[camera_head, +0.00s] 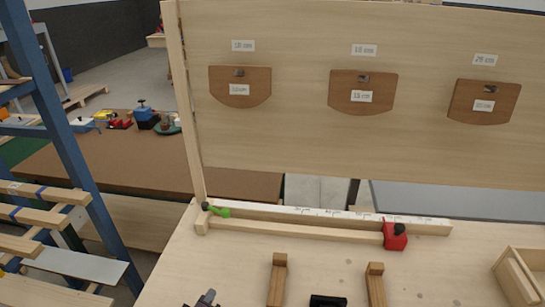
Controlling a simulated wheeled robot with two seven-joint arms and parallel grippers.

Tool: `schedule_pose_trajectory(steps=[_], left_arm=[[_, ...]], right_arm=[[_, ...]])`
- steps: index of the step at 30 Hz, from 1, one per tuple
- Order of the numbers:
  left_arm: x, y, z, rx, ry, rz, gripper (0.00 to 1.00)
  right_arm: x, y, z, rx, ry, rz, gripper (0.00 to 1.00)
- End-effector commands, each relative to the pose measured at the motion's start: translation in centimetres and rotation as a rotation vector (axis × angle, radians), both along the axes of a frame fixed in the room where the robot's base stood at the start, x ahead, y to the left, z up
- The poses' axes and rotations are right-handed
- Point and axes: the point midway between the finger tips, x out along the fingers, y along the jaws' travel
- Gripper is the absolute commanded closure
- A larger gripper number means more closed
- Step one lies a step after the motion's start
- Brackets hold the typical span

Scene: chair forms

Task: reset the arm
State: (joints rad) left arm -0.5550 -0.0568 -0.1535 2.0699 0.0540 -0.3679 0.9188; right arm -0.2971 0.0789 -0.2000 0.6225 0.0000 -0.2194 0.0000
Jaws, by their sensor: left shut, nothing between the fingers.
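My left gripper (204,299) shows only as a small dark piece at the bottom edge, over the front of the light wooden bench (160,285). It is shut and empty, and the rest of the arm is out of frame. My right gripper cannot be made out. A black object (328,300) is cut off by the bottom edge, and I cannot tell what it is.
Two wooden blocks (277,280) (376,285) stand ahead on the bench. Behind them lies a marked rail (330,216) with a green clamp (217,210) and a red stop (395,236). An upright board (300,130) holds brown templates. A wooden box (520,278) is at right.

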Motion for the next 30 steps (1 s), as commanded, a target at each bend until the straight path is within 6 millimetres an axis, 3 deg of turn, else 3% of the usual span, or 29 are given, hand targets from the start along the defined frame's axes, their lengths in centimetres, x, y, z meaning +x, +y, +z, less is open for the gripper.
schedule_pose_trajectory(steps=[9,25,30], left_arm=[[-5.4,1.9,0.6,0.502,0.363,-0.383,1.0],[-13.6,4.5,3.3,0.868,0.677,-0.862,1.0],[-12.4,4.3,-1.6,0.856,0.692,-0.865,1.0]], right_arm=[[-0.5,-0.1,0.0,-0.001,0.007,0.0,0.5],[-0.5,-0.2,0.0,-0.002,0.007,0.0,0.5],[-0.4,-0.2,-0.1,-0.002,0.007,0.0,0.5]])
